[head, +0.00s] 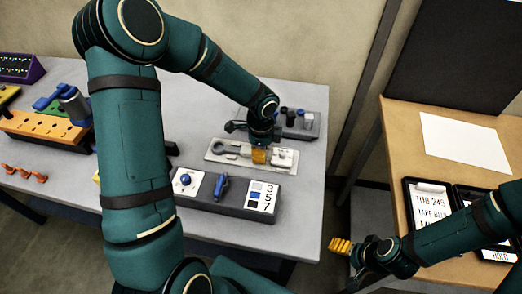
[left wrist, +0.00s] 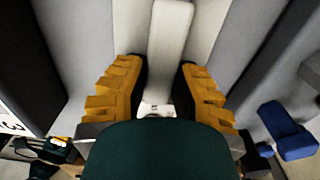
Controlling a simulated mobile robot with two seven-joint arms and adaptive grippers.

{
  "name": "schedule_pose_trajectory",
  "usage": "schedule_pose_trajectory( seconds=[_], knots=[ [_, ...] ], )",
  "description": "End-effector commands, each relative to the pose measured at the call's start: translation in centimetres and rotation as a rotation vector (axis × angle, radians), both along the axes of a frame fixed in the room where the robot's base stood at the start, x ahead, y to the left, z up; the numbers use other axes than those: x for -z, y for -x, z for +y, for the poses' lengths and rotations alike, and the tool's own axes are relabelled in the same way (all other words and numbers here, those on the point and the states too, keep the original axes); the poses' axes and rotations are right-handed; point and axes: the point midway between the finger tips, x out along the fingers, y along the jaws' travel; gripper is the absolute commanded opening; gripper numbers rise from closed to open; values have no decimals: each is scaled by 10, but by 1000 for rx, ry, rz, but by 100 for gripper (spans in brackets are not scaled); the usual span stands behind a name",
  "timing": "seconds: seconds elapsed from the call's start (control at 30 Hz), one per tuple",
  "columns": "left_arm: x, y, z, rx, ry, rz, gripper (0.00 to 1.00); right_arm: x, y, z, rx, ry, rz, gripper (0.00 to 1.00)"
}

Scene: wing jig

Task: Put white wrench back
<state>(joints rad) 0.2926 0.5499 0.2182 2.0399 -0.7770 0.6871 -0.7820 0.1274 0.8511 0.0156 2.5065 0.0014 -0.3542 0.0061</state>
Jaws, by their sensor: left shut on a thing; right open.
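The white wrench (head: 229,149) lies level at the pale tray (head: 215,160) on the grey table. Whether it touches the tray's floor, I cannot tell. My left gripper (head: 259,157) points down over the tray and is shut on the wrench's handle. In the left wrist view the pale handle (left wrist: 170,45) runs between the yellow fingers of my left gripper (left wrist: 160,90). The dark green gripper body hides the lower part of that view. My right gripper (head: 340,246) is open and empty, beside the wooden table at the right.
A grey box (head: 235,203) with a blue lever and number label stands in front of the tray. A dark tray (head: 301,128) with small cylinders is behind it. An orange block (head: 40,127) is at the left. The wooden table (head: 400,140) holds paper and a dark case.

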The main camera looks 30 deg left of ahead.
Motion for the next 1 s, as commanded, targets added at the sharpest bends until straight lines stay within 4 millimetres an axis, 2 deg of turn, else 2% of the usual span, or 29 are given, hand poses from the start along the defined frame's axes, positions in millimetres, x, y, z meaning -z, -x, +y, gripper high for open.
schedule_pose_trajectory(
  seconds=[0.07,0.1,0.13,0.17,0.43,0.57,0.67,1.0],
  knots=[
    [-1,0,0,0,0,-1,0,0,0,0,0,0,0,80],
    [-1,0,0,0,0,-1,39,0,0,0,0,0,0,80],
    [-1,0,0,0,0,-1,50,0,0,0,0,0,0,80],
    [-1,0,0,0,0,-1,54,0,0,0,0,0,0,80],
    [0,0,0,0,0,1,54,0,0,0,0,0,0,80],
    [-6,0,0,-1,0,-1,54,0,0,0,0,0,0,80],
    [-19,-1,1,-2,-2,-4,54,0,0,0,0,0,0,80],
    [-88,-2,0,-1,-1,-5,54,0,0,0,0,0,0,80]
  ],
)
